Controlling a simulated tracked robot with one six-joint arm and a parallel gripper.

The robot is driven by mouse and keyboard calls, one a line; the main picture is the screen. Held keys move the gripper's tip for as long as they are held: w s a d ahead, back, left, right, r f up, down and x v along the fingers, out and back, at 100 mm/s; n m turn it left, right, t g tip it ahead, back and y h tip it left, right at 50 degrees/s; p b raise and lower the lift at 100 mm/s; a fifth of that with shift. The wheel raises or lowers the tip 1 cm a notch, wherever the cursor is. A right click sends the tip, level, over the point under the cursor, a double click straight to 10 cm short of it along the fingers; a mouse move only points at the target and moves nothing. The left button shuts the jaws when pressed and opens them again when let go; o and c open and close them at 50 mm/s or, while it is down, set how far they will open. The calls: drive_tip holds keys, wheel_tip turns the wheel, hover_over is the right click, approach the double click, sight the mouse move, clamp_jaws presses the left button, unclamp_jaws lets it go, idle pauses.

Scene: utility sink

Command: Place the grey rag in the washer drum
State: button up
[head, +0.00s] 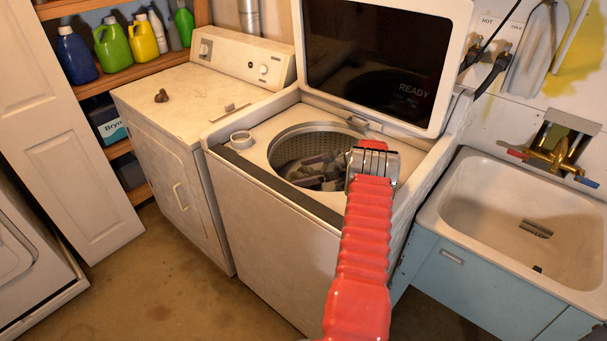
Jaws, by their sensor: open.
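The washer drum (296,146) is open at the top, under a raised lid with a dark glass panel. Several grey and brownish cloth pieces (318,172) lie inside it; I cannot tell whether one is the grey rag. My red arm reaches up to my gripper (371,149), which appears over the right side of the drum opening. My gripper is open, seen from behind; its fingertips are mostly hidden, and I see no cloth hanging from it. It covers part of the drum's right rim.
A dryer at left carries a small brown crumpled item (161,96) and a small flat greyish piece (229,107). The raised lid (382,50) stands behind the drum. A sink (490,205) with brass taps is at right. Bottles line a shelf (125,75) at upper left.

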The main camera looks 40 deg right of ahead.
drive_tip(key=v, duration=0.7)
drive_tip(key=shift+s, duration=0.15)
idle(0.6)
